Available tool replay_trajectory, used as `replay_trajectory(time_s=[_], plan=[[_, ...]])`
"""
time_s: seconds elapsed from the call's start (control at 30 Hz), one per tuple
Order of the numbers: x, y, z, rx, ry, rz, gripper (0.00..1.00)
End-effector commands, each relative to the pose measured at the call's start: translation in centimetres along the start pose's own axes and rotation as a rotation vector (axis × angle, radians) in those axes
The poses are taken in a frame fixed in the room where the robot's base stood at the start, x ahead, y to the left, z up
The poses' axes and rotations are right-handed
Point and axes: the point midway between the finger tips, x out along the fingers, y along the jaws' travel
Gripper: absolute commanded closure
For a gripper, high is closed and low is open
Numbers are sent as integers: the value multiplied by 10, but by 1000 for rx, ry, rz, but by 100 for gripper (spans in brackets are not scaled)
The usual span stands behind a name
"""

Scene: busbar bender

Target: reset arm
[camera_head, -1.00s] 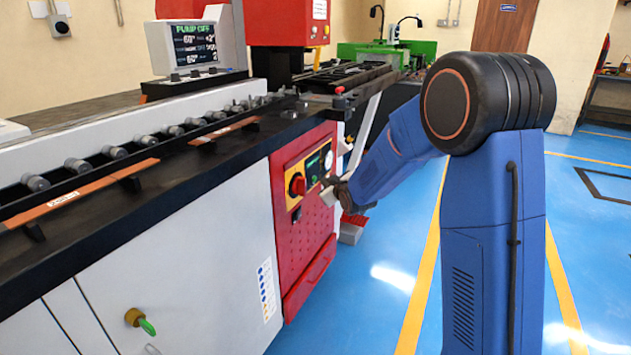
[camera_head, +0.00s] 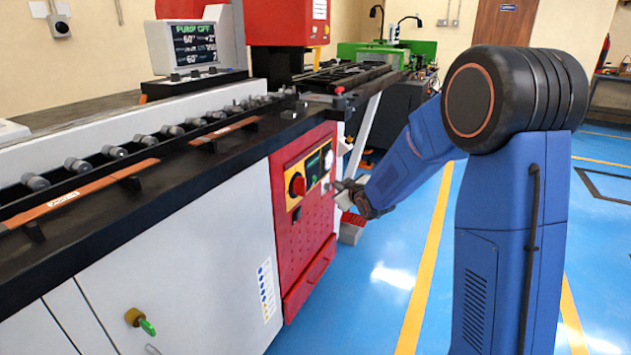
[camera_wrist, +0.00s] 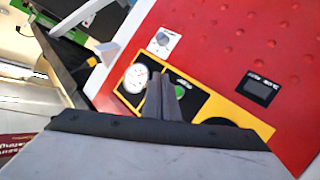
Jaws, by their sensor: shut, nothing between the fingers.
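My gripper (camera_head: 340,188) is in front of the red control panel (camera_head: 318,222) of the bending machine, at the right end of its cabinet. In the wrist view my gripper (camera_wrist: 163,82) is shut and empty, its fingers together in front of the yellow-framed control strip (camera_wrist: 262,130). A red knob (camera_head: 297,184) sits on the panel's left side.
A copper busbar (camera_head: 85,193) lies along the machine's black bed. A monitor (camera_head: 195,43) reading "PUMP OFF" stands above it. Blue floor (camera_head: 385,265) right of the machine is open, crossed by yellow lines.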

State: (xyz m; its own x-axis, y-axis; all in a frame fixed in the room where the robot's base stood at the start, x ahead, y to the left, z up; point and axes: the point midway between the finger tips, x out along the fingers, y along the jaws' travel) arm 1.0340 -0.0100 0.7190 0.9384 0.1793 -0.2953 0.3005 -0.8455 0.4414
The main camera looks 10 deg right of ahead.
Motion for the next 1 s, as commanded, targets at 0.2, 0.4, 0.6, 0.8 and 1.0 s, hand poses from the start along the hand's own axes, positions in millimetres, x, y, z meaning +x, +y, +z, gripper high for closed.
replay_trajectory(time_s=[0.2,0.4,0.6,0.8,1.0], plan=[[0,0,0,0,0,0,100],[0,0,0,0,-1,0,100],[-22,6,-5,19,-41,4,100],[-77,16,-8,75,-147,10,100],[-138,20,-6,141,-259,13,100]])
